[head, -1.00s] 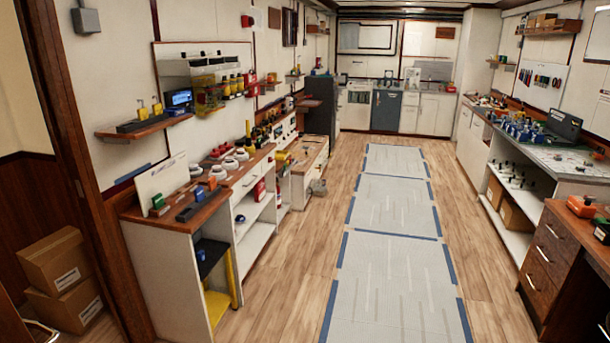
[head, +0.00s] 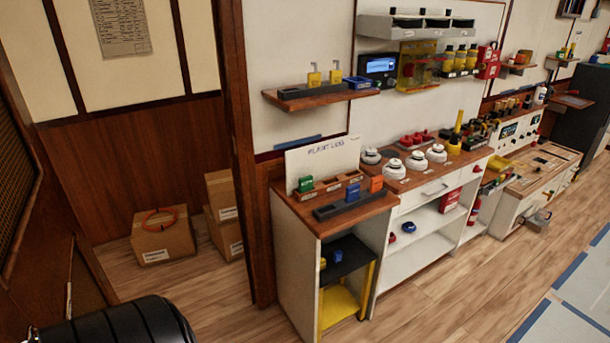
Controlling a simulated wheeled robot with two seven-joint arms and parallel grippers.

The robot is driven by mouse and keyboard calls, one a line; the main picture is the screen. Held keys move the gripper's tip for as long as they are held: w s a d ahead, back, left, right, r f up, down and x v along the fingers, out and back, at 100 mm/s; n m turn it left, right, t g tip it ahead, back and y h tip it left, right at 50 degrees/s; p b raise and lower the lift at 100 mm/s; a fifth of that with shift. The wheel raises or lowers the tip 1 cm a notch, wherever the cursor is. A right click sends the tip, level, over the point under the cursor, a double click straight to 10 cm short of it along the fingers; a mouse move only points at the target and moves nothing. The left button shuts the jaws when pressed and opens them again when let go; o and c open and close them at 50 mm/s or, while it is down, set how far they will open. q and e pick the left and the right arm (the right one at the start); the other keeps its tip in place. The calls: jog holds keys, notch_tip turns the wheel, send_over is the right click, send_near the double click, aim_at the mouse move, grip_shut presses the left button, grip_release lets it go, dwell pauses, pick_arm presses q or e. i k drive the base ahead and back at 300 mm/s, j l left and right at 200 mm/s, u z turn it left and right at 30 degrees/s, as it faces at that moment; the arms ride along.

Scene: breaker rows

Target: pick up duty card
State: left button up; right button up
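I cannot tell for sure which thing is the duty card. A printed sheet with rows of small text (head: 122,26) hangs on the wall at the top left, too small to read. A white board with handwriting (head: 320,160) leans upright at the back of the wooden counter (head: 330,219). In front of it stand small green (head: 305,184), blue (head: 353,192) and orange (head: 376,184) pieces in holders. Neither of my grippers is in view.
Cardboard boxes (head: 163,238) stand on the floor beyond the doorway post (head: 237,150), one with an orange ring (head: 160,218) on top. A wall shelf (head: 318,97) juts out above the counter. The wooden floor (head: 430,300) in front of the counter is clear.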

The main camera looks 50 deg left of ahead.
aim_at(306, 183)
jog(key=i+u, duration=0.45)
jog(key=i+l+u, duration=0.2)
jog(key=i+u, duration=0.25)
jog(key=i, duration=0.2)
jog(key=i+l+u, duration=0.45)
jog(key=i+j, duration=0.1)
